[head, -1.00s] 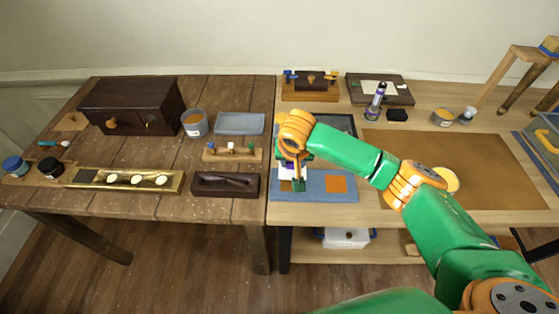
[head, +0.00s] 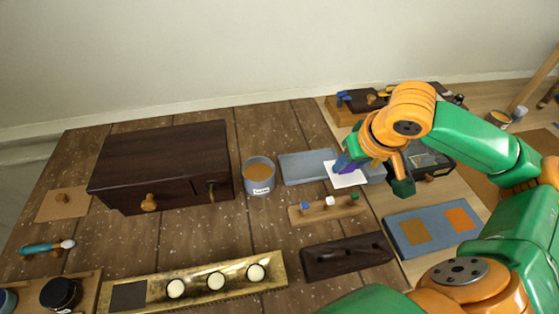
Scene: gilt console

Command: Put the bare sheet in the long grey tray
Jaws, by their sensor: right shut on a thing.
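The bare sheet (head: 346,179) is a small white piece. My right gripper (head: 352,163) is shut on it, with purple showing at the grip. The long grey tray (head: 303,168) is shallow and blue-grey and lies at the back of the brown table. The sheet appears over or beside the tray's right end and hides part of that area. I cannot tell whether it touches the tray. My left gripper is out of view.
A tan-filled tub (head: 259,176) stands left of the tray, beside a dark wooden cabinet (head: 160,165). A wooden peg rack (head: 328,209) is in front of the tray, with a dark block (head: 346,257) nearer. A blue mat (head: 434,248) with two tan-orange squares lies right.

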